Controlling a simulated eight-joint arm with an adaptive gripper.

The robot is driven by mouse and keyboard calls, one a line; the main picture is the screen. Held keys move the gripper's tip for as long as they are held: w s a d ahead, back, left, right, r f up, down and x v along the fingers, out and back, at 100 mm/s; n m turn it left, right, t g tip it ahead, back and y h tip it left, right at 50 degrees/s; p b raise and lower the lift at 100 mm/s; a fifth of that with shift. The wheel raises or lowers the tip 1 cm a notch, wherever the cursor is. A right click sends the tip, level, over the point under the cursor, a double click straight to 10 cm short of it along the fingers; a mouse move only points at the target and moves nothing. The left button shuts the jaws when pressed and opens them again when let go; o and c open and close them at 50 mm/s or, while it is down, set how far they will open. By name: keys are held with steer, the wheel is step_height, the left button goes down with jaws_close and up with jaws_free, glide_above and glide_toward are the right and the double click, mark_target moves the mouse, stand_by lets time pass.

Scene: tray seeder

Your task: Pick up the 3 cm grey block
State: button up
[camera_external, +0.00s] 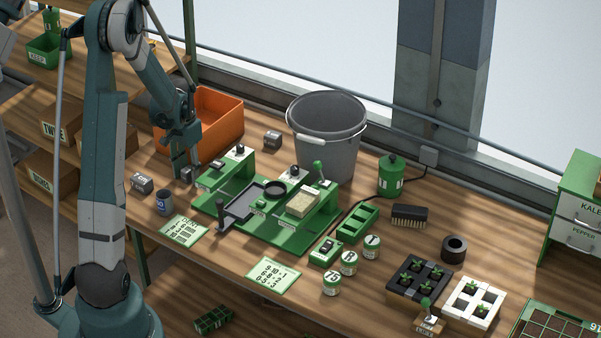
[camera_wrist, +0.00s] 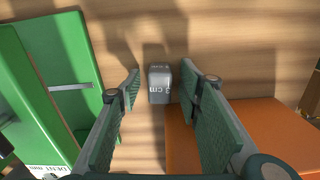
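A small grey block (camera_wrist: 159,84) with a white label, which seems to read "3 cm", lies on the wooden bench. In the wrist view it sits between the fingertips of my gripper (camera_wrist: 161,72), with a visible gap on each side. In the external view my gripper (camera_external: 186,160) points down, with the small grey block (camera_external: 187,175) at its fingertips. The fingers are open and hold nothing. The fingers partly hide the block in the external view, and I cannot tell its exact height relative to the tips.
An orange crate (camera_external: 221,117) stands close behind my gripper. The green tray seeder (camera_external: 284,240) is to the right. Other labelled grey blocks lie to the left (camera_external: 142,184) and near the crate (camera_external: 273,138). A grey can (camera_external: 164,202) stands in front. A grey bucket (camera_external: 327,150) is further right.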

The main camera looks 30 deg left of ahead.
mark_target(188, 169)
steer(key=shift+c, duration=0.6)
steer(key=c, duration=0.9)
steer(key=shift+o, duration=0.2)
step_height(188, 169, up, 18)
steer(key=p, duration=0.1)
stand_by(0.7)
